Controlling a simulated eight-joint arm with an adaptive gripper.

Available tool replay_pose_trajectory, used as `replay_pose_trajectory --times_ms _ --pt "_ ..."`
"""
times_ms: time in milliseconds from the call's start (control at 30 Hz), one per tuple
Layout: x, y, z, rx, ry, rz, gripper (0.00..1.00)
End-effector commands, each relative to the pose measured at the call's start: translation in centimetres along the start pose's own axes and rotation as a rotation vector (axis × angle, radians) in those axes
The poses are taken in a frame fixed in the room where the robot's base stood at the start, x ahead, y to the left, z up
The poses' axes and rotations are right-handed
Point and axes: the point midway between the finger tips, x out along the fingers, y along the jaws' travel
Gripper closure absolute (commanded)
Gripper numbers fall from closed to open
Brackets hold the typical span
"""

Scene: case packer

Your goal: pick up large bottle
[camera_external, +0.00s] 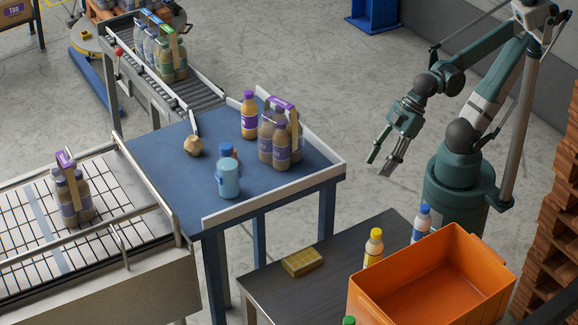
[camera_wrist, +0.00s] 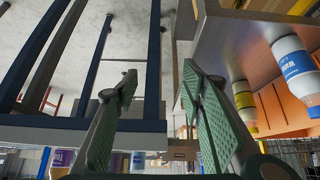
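My gripper (camera_external: 380,165) hangs in the air between the blue table and my base, its fingers spread and empty. In the wrist view its two green fingers (camera_wrist: 158,78) are apart with nothing between them. A brown bottle with purple cap and label (camera_external: 249,115) stands upright on the blue table. A blue-capped bottle (camera_external: 422,222) and a yellow-capped bottle (camera_external: 374,248) stand on the dark table; both also show in the wrist view. I cannot tell which is the large bottle.
A bottle pack (camera_external: 281,140) and a tan lump (camera_external: 193,146) are on the blue table (camera_external: 170,165), which has raised white edges. An orange crate (camera_external: 432,285) and a yellow block (camera_external: 302,261) are on the dark table (camera_external: 330,262). Conveyors adjoin the blue table.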

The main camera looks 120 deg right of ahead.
Motion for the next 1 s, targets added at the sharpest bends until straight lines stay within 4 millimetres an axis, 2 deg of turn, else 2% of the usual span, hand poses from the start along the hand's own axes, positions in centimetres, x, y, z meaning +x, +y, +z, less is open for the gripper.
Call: replay_pose_trajectory --times_ms 300,467,833,1000 --pt "0.0 0.0 0.0 0.0 0.0 0.0 0.6" --pt "0.0 0.0 0.0 0.0 0.0 0.0 0.42" --pt "-0.2 0.0 -0.1 0.0 0.0 0.0 0.42" --pt "-1.3 0.0 -1.0 0.0 0.0 0.0 0.42"
